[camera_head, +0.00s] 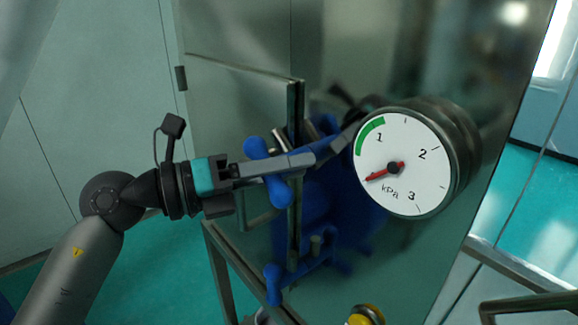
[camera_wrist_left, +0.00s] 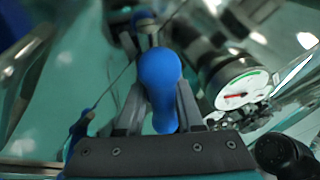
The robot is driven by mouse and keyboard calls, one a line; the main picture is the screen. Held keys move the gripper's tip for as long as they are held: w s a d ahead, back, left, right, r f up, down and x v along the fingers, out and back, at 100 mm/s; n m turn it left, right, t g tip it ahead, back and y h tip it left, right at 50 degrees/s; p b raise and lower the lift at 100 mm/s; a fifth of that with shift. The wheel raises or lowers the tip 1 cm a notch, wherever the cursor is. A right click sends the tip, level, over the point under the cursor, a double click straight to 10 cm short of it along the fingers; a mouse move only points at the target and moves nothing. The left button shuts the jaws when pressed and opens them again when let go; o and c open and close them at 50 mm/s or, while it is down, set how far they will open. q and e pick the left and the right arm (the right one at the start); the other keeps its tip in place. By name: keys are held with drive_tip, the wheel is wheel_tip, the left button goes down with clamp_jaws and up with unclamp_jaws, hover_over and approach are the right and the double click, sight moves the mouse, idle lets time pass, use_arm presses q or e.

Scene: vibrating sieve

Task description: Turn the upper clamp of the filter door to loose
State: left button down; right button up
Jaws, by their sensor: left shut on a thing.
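The upper clamp (camera_head: 279,188) has a blue handle and sits at the edge of the metal filter door (camera_head: 235,95). My left gripper (camera_head: 305,160) reaches across it from the left, with its fingers closed about the blue handle. In the left wrist view the rounded blue knob (camera_wrist_left: 160,75) lies between the two fingers of my left gripper (camera_wrist_left: 160,105). The fingers hide part of the clamp in the head view. A lower blue clamp (camera_head: 273,283) sits farther down the same door edge. My right gripper is out of view.
A round pressure gauge (camera_head: 405,185) marked kPa sticks out from the cabinet just right of the clamp. It also shows in the left wrist view (camera_wrist_left: 240,92). A yellow part (camera_head: 366,315) is at the bottom. Teal floor is open to the left.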

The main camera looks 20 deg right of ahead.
use_arm(q)
drive_tip(key=shift+s+r, duration=0.1)
drive_tip(key=shift+r, duration=0.15)
drive_tip(key=shift+f+m+t+y+b, duration=0.2)
drive_tip(key=shift+m+y+b, duration=0.25)
drive_tip(key=shift+m+b, duration=0.9)
drive_tip(key=shift+f+m+t+y+b, duration=0.1)
drive_tip(key=shift+m+t+y+b, duration=0.35)
drive_tip(key=shift+m+b, duration=0.8)
drive_tip(key=shift+f+m+t+y+b, duration=0.15)
drive_tip(key=shift+m+y+b, duration=0.35)
drive_tip(key=shift+m+b, duration=0.85)
drive_tip(key=shift+m+p, duration=0.35)
drive_tip(key=shift+m, duration=0.1)
drive_tip(key=c, duration=0.7)
unclamp_jaws()
